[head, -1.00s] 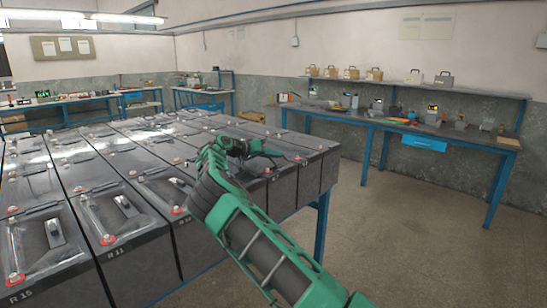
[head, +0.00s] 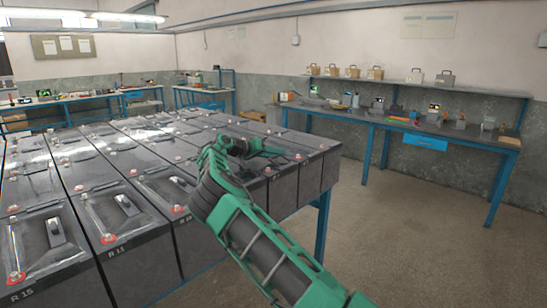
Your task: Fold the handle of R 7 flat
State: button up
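Large grey batteries stand in tight rows on a blue-legged stand, with red-ringed terminals and dark handles on their lids. The front labels R 15 (head: 22,295) and R 11 (head: 117,251) can be read. I cannot make out a label R 7, so I cannot tell which battery it is or how its handle lies. My green arm reaches in from the lower right and bends over the right-hand batteries. My gripper (head: 284,154) is low over the lids there, small and dark against them. Its fingers, and whether it touches a handle, cannot be made out.
A blue workbench (head: 455,135) with tools and a shelf of small cases stands along the right wall. Another bench (head: 75,100) is at the back left. The floor (head: 385,240) between the battery stand and the right bench is clear.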

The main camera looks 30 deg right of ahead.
jog(key=v, duration=1)
jog(key=shift+w+a, duration=0.1)
jog(key=shift+a, duration=0.3)
